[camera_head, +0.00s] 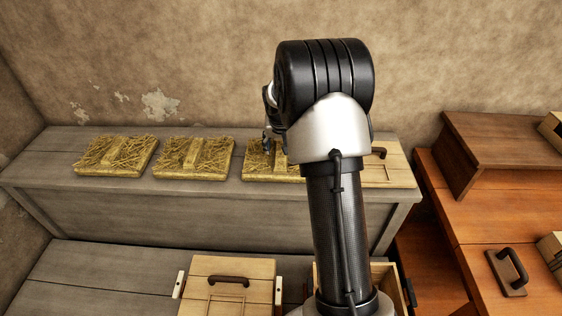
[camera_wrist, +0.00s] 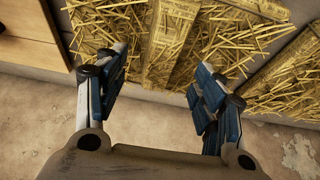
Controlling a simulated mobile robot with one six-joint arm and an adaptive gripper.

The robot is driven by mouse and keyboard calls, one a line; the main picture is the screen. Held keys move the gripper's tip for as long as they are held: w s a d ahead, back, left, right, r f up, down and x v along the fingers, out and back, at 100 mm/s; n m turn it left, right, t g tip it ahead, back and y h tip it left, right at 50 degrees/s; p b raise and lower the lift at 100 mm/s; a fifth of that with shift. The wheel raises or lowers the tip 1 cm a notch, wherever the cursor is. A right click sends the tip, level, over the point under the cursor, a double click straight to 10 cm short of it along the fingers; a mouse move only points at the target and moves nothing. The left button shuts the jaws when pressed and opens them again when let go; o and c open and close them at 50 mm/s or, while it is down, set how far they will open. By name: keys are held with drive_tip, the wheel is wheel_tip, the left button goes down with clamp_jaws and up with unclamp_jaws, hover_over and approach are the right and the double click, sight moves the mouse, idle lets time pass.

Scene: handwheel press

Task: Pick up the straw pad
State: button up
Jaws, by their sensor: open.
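Three flat straw pads lie in a row on the grey bench (camera_head: 150,212): a left pad (camera_head: 115,155), a middle pad (camera_head: 194,158) and a right pad (camera_head: 257,173). Each has a raised band across its middle. My arm hides part of the right pad. My gripper (camera_wrist: 162,60) is open and empty, above the right pad's wall-side edge. In the wrist view, the right pad's band (camera_wrist: 172,35) shows between the two blue-padded fingers. The middle pad also shows at the right of the wrist view (camera_wrist: 288,72). Contact cannot be told.
A pale wooden panel with a dark handle (camera_head: 390,172) lies on the bench right of the pads. A plaster wall (camera_head: 200,60) stands close behind. A lower pale lid with a handle (camera_head: 227,290) is in front. Orange-brown wooden furniture (camera_head: 485,230) stands at the right.

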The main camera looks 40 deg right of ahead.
sight(281, 152)
drive_tip(key=b+x, duration=0.1)
drive_tip(key=x, duration=0.3)
drive_tip(key=shift+w+a, duration=0.1)
drive_tip(key=shift+c, duration=0.3)
drive_tip(key=c, duration=1.4)
